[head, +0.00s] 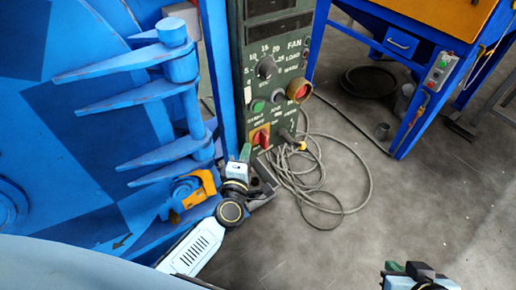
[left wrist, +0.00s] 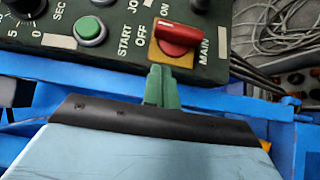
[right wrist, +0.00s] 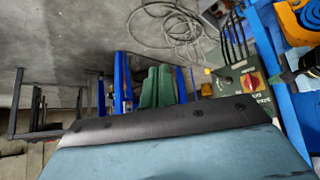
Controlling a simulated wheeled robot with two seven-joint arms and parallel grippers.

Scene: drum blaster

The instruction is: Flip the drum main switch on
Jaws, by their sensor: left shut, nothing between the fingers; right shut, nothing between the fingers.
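The main switch is a red knob on a yellow plate (head: 260,136), low on the dark green control panel (head: 270,80). In the left wrist view the red knob (left wrist: 179,36) lies nearly crosswise, with OFF, ON and MAIN lettered around it. My left gripper (head: 245,154) is shut and empty, just below and left of the switch in the head view. Its green fingertips (left wrist: 161,84) end at the plate's lower edge; I cannot tell whether they touch. My right gripper (head: 406,268) is shut and empty, low at the right, far from the panel. The switch also shows in the right wrist view (right wrist: 251,82).
A big blue drum machine (head: 90,130) with hinge arms stands left of the panel. A green button (left wrist: 90,29) sits left of the switch. Cables (head: 320,170) lie coiled on the floor. A blue-legged cabinet (head: 425,40) stands at the right.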

